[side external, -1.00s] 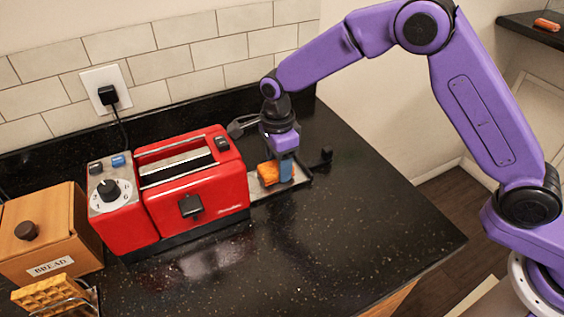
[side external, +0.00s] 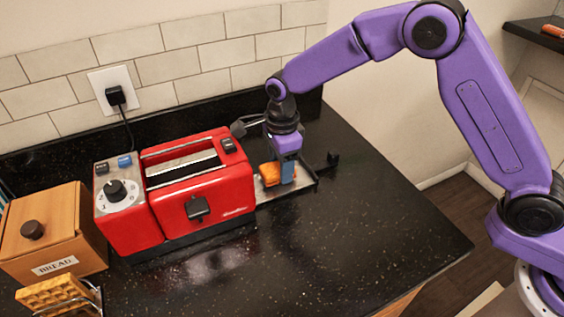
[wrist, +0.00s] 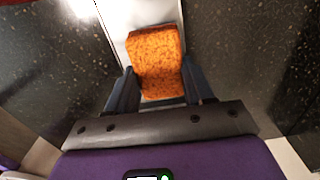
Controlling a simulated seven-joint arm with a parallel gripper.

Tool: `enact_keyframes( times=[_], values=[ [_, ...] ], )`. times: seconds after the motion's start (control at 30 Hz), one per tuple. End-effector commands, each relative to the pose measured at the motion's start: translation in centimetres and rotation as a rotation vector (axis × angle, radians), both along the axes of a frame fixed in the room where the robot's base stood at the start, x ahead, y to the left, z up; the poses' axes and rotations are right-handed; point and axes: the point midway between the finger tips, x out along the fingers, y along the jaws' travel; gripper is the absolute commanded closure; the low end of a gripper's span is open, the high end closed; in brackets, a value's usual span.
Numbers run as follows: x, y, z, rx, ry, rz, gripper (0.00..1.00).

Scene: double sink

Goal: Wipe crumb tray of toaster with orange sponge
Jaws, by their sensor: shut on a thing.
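The red toaster (side external: 200,190) stands on the black counter in the side external view. Its metal crumb tray (side external: 268,193) is pulled out at the toaster's right end, and it also shows in the wrist view (wrist: 125,13). The orange sponge (side external: 268,173) is over the tray, and it fills the middle of the wrist view (wrist: 158,62). My gripper (side external: 284,172) points down over the tray and is shut on the sponge, with one finger on each side in the wrist view (wrist: 155,88). Whether the sponge's underside touches the tray is hidden.
A wooden bread box (side external: 52,235) and a rack with a waffle (side external: 55,292) are left of the toaster. The toaster's cord runs to a wall outlet (side external: 115,92). The counter (side external: 370,235) to the front and right is clear.

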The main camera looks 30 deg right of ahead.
Motion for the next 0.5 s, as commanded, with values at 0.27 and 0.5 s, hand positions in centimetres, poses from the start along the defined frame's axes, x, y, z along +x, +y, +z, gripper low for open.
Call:
enact_keyframes(
  times=[0.27,0.5],
  values=[
    [-1.2,0.4,-0.3,-0.01,0.015,0.045,0.72],
    [-1.1,-1.5,-0.1,-0.011,0.014,0.041,0.72]
  ],
)
